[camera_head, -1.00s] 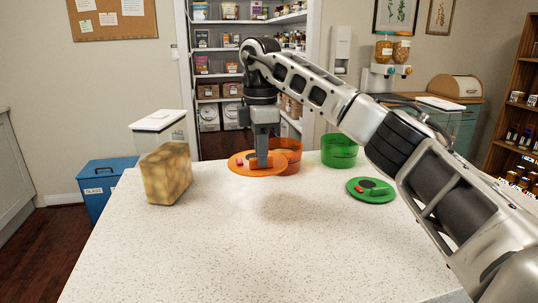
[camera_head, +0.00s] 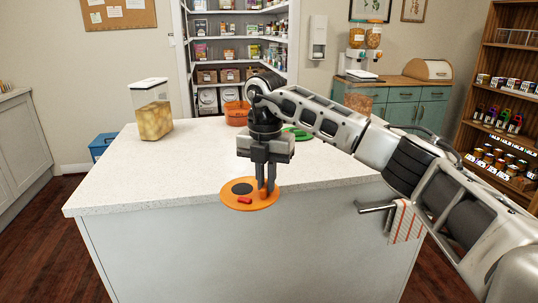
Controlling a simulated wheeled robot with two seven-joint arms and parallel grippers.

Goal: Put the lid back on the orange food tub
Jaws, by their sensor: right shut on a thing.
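The orange lid (camera_head: 236,196) is a flat disc with a dark round patch and a small red piece on top. My right gripper (camera_head: 267,190) is shut on its upright orange grip and holds the lid near the counter's front edge, in front of it in the picture. The orange food tub (camera_head: 236,115) stands at the far side of the counter, with its right part hidden behind my right arm. A green lid (camera_head: 298,133) lies on the counter, partly covered by my arm. The green tub cannot be made out. My left gripper is not in view.
The white speckled counter (camera_head: 170,165) is clear in its left and middle parts. A clear container with yellowish contents (camera_head: 154,118) stands at its back left. A blue bin (camera_head: 103,144) is on the floor behind. A striped towel (camera_head: 404,222) hangs at the front right.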

